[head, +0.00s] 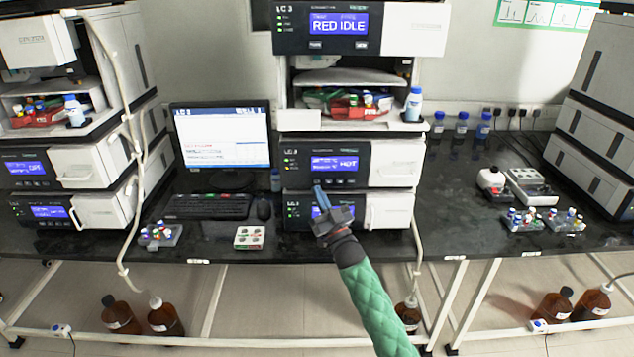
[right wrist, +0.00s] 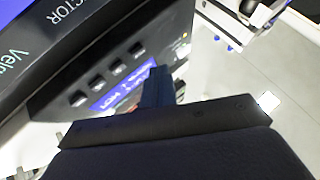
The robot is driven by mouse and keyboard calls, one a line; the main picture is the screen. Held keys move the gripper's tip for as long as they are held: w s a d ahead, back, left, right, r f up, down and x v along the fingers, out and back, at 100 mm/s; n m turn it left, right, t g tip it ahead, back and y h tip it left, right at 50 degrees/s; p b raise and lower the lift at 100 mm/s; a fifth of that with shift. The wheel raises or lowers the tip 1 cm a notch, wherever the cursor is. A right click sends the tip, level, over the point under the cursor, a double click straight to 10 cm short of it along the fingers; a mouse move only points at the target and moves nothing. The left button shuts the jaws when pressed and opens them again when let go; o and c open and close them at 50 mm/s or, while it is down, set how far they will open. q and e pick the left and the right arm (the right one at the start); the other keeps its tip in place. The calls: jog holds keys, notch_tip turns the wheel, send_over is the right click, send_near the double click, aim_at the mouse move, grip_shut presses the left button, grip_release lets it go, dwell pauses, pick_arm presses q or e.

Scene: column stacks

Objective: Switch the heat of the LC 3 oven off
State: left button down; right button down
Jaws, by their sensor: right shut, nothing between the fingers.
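The LC 3 oven (head: 350,163) is the middle module of the centre stack, with a white door at right. Its blue display (head: 335,163) reads HOT, and a row of small dark buttons sits beneath it. My right gripper (head: 318,189) is shut and empty. Its fingertips appear in front of the oven's lower front edge, just below the buttons; whether they touch is unclear. In the right wrist view the shut fingers (right wrist: 157,82) stand before a dark panel with buttons (right wrist: 108,75) and a partly hidden blue display. My left gripper is out of view.
Below the oven is another module (head: 385,212), its display partly covered by my gripper. Above are an open shelf with bottles and a module reading RED IDLE (head: 340,25). A monitor (head: 222,135) and keyboard (head: 208,207) stand left.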

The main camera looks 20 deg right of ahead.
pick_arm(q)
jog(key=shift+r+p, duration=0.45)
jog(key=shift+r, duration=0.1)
pick_arm(e)
jog(key=s, duration=0.1)
jog(key=s+a, duration=0.1)
jog(key=s, duration=0.1)
jog(key=shift+s, duration=0.3)
